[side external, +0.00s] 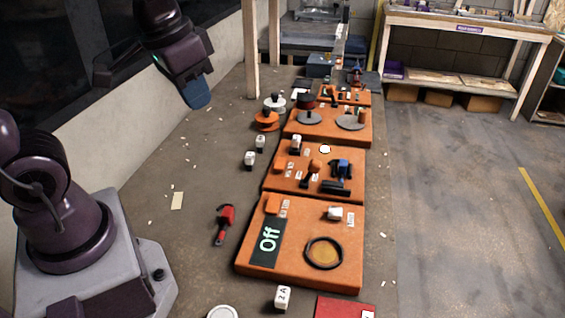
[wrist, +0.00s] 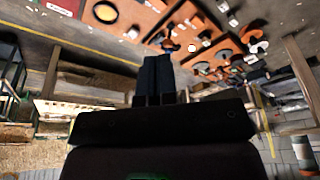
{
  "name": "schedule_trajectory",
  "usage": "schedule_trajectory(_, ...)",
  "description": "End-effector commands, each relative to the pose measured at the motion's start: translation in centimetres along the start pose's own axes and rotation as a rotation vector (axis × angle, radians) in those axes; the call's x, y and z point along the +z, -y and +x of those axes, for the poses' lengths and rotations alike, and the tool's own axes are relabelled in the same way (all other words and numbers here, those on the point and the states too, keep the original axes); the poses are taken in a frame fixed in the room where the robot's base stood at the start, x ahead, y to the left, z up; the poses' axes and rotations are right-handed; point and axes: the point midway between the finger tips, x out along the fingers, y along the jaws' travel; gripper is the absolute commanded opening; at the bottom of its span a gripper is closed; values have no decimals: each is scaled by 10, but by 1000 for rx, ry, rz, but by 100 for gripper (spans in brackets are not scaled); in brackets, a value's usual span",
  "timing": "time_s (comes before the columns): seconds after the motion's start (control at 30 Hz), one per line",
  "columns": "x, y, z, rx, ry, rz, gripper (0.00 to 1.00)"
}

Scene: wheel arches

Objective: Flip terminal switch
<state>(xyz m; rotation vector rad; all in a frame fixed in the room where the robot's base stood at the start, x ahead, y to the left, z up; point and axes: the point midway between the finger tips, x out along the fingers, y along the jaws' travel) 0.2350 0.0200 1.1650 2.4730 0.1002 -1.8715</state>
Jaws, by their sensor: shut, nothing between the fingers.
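My gripper (side external: 199,101) hangs in the air at the upper left in the side view, well away from the boards. Its dark fingers are together and empty, and they also show in the wrist view (wrist: 156,60). The front orange board (side external: 340,258) carries a dark panel (side external: 265,255) reading "Off". A small orange block (side external: 272,204), a white block (side external: 335,213) and a black ring around an orange-brown disc (side external: 323,253) are on the same board. The ring also shows in the wrist view (wrist: 105,12). I cannot tell which part is the terminal switch.
More orange boards run back in a row, with a blue-and-black tool (side external: 340,172) and grey discs (side external: 351,122). A red-and-black tool (side external: 224,222) and a white cube (side external: 283,296) lie on the ground. A workbench (side external: 465,30) stands at the back right. The right floor is clear.

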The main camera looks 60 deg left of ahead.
Motion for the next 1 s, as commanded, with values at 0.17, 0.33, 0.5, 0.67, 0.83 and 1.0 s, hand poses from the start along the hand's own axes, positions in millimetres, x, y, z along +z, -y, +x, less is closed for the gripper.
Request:
schedule_trajectory(0.17,-35,14,28,-9,106,27,0)
schedule_trajectory(0.33,-67,29,60,-1,187,97,0)
schedule_trajectory(0.5,-97,47,100,23,255,196,0)
schedule_trajectory(0.67,-122,65,145,61,303,322,0)
schedule_trajectory(0.83,-147,83,192,108,321,501,0)
schedule_trajectory(1.0,-180,91,197,115,263,732,0)
